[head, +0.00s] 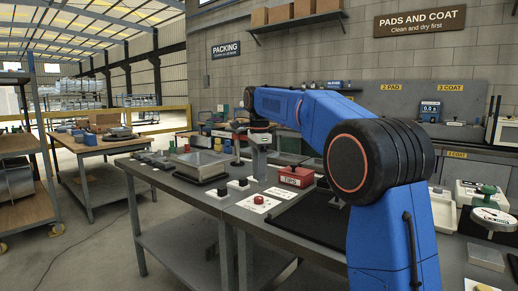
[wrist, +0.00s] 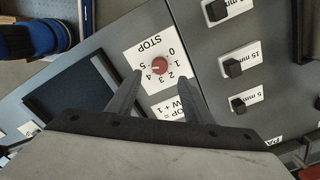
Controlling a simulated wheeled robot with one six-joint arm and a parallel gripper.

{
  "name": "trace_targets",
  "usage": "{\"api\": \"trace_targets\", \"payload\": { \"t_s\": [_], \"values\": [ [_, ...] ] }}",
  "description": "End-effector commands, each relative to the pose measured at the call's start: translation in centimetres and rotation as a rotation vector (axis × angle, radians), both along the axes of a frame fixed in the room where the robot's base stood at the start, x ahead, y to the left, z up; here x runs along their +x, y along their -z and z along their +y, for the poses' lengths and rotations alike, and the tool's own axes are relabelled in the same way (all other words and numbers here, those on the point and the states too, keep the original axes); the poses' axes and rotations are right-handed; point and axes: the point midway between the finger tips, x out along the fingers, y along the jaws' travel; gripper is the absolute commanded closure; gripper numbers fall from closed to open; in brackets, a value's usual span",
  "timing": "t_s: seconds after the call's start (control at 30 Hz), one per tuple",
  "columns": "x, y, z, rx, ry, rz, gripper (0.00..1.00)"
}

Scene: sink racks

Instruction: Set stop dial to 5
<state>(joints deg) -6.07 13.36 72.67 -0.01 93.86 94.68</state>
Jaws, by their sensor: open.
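The stop dial is a round red knob (wrist: 159,65) on a white card (wrist: 146,55) marked STOP, with numbers 0 to 5 around it. A pale mark shows on the knob, but it is too small to read the setting surely. In the head view a red knob (head: 258,199) sits on a white card on the bench. My gripper (wrist: 158,77) is open and empty, its fingertips on either side of the knob in the picture. I cannot tell whether they touch it.
A second white card (wrist: 173,106) reads "= W + 1". In the head view a red box (head: 296,177) and a metal tray (head: 200,164) flank the gripper.

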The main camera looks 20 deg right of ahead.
Motion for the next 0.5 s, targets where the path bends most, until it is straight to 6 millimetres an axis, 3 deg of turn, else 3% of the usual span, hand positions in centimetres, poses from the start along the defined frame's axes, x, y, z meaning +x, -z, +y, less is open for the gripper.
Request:
{"api": "trace_targets", "payload": {
  "t_s": [0.3, 0.5],
  "values": [
    [0.1, -6.3, 0.0, 0.0, 0.0, -0.002, 0.54],
    [0.1, -8.9, 0.0, 0.0, 0.0, -0.001, 0.54]
  ]
}}
